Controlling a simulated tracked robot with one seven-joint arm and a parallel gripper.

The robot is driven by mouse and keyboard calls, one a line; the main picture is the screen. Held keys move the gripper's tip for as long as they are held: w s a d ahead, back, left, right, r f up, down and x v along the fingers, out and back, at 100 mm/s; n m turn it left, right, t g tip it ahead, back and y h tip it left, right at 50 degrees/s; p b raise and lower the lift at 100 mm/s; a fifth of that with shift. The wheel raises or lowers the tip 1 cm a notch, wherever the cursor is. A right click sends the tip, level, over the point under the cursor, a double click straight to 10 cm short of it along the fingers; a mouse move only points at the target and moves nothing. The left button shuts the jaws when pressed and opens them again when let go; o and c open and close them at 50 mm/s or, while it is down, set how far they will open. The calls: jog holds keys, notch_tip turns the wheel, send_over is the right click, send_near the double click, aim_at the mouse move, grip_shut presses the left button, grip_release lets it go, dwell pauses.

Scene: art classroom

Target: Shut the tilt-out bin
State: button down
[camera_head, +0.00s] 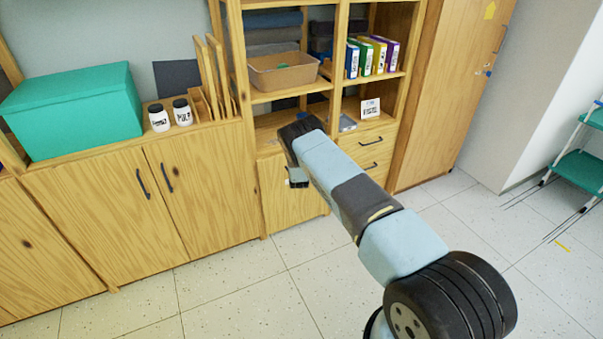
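A wooden front panel (279,207) sits low in the shelf unit, left of two drawers, and looks like the tilt-out bin. My arm hides much of its upper right part. I cannot tell how far its top edge leans out. My gripper (297,179) is dark and small, hanging at the arm's far end in front of this panel's upper part. I cannot tell whether it touches the panel. Its fingers are too small and dark to show if they are open or shut.
A two-door cabinet (203,200) adjoins on the left, with a teal box (78,109) and two jars on top. The shelf holds a brown tray (283,72) and several binders. Drawers (372,150) and a tall cabinet (450,95) stand right. The floor (225,285) is clear.

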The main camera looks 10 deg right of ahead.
jog(key=shift+w+a+r, duration=0.1)
jog(key=shift+w+r, duration=0.15)
jog(key=shift+w, duration=0.1)
jog(key=shift+r, duration=0.1)
jog(key=c, duration=1.2)
grip_release()
jog(key=shift+w+a, duration=0.15)
jog(key=v, duration=1.3)
jog(key=shift+s, duration=0.45)
